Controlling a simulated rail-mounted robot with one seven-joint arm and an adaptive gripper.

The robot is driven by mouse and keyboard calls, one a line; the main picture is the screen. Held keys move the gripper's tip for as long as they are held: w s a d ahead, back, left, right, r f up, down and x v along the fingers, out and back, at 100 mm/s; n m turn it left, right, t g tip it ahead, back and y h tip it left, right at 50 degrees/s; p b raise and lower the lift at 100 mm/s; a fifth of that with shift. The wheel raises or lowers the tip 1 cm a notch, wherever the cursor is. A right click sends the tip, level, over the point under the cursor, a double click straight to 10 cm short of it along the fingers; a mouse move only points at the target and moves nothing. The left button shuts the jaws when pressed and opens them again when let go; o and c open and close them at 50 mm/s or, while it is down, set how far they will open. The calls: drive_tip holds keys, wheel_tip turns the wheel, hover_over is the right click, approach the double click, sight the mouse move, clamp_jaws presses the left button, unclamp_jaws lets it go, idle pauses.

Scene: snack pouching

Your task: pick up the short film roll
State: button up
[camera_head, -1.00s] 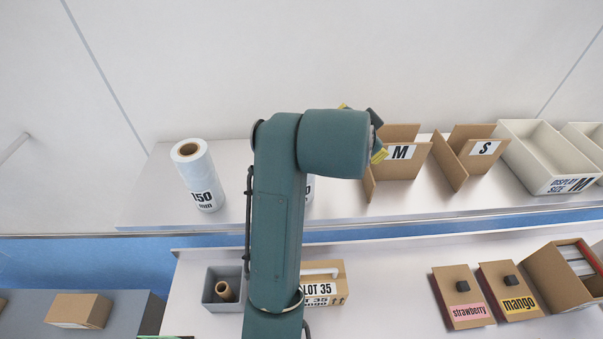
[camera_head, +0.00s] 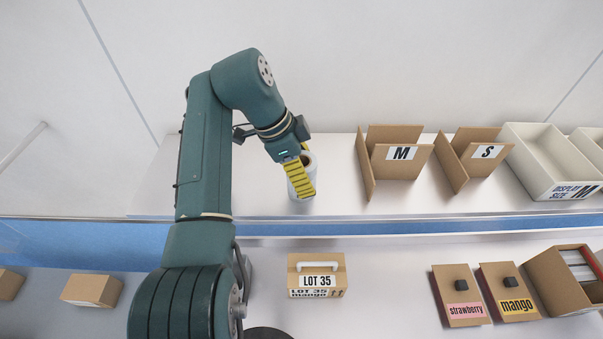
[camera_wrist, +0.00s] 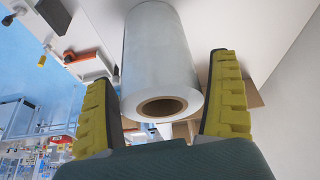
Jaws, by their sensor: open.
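The short film roll, a whitish cylinder with a brown cardboard core (camera_head: 309,158), stands on the back shelf, partly covered by my yellow fingers in the head view. My gripper (camera_head: 301,180) is open and reaches down at the roll. In the wrist view the roll (camera_wrist: 160,55) lies between the two yellow fingers of my gripper (camera_wrist: 162,85), its core end facing the camera. The roll's label is not visible.
Brown cartons marked M (camera_head: 402,160) and S (camera_head: 485,158) stand to the right on the shelf, then a cream display box (camera_head: 545,165). Below are the LOT 35 box (camera_head: 317,276) and strawberry (camera_head: 461,295) and mango (camera_head: 508,290) boxes. The shelf between roll and M carton is clear.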

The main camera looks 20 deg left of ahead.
drive_tip(key=shift+w+d+f, duration=0.15)
drive_tip(key=shift+d+f, duration=0.1)
drive_tip(key=shift+f, duration=0.3)
drive_tip(key=c, duration=1.3)
drive_tip(key=shift+r, duration=0.1)
drive_tip(key=shift+c, duration=0.3)
